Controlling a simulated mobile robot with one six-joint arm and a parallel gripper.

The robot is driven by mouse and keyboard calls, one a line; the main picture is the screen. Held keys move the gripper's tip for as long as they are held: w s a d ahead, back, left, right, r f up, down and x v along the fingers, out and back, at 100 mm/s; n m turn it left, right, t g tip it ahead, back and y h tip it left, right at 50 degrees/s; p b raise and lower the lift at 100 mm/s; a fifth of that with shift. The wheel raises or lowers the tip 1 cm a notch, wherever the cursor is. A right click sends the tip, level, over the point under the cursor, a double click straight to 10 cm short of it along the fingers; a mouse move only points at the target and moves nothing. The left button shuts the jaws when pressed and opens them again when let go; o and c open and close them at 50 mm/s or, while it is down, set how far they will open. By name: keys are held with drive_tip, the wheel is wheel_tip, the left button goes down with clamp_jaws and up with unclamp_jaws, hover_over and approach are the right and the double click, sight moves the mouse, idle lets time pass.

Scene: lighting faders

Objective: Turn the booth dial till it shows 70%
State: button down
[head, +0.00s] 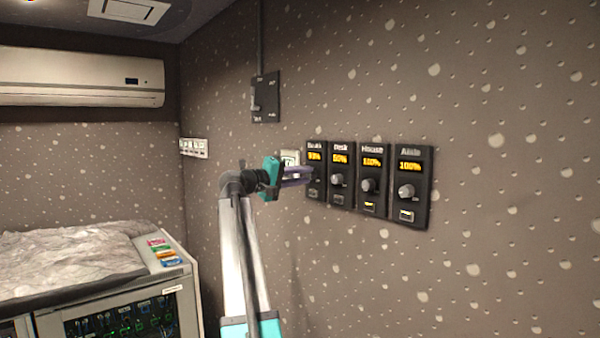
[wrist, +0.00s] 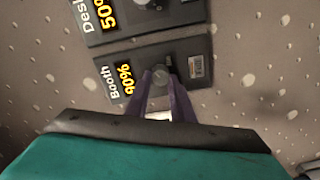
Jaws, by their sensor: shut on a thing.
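The booth dial (wrist: 161,73) is a round dark knob on a black wall panel. Its panel (wrist: 197,48) lies at an angle in the wrist view. The amber booth display (wrist: 127,79) reads 90%. In the head view the booth panel (head: 315,145) is the leftmost of the row. My gripper (head: 306,174) reaches it from the left, and its fingers hide the knob there. In the wrist view the two purple fingers of my gripper (wrist: 163,81) are closed on the booth dial, one on each side.
A switch box (head: 265,96) is above. A cabinet (head: 185,290) stands at lower left. The wall at right is clear.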

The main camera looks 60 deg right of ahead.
drive_tip(key=shift+d+r+n+p, duration=0.1)
drive_tip(key=shift+r+n+p, duration=0.05)
drive_tip(key=shift+n+p, duration=8.1)
drive_tip(key=shift+n+b, duration=1)
drive_tip(key=shift+n, duration=0.05)
drive_tip(key=c, duration=1.7)
unclamp_jaws()
drive_tip(key=shift+c, duration=0.2)
drive_tip(key=shift+o, duration=1.1)
drive_tip(key=shift+d, duration=0.15)
drive_tip(key=shift+f, duration=0.25)
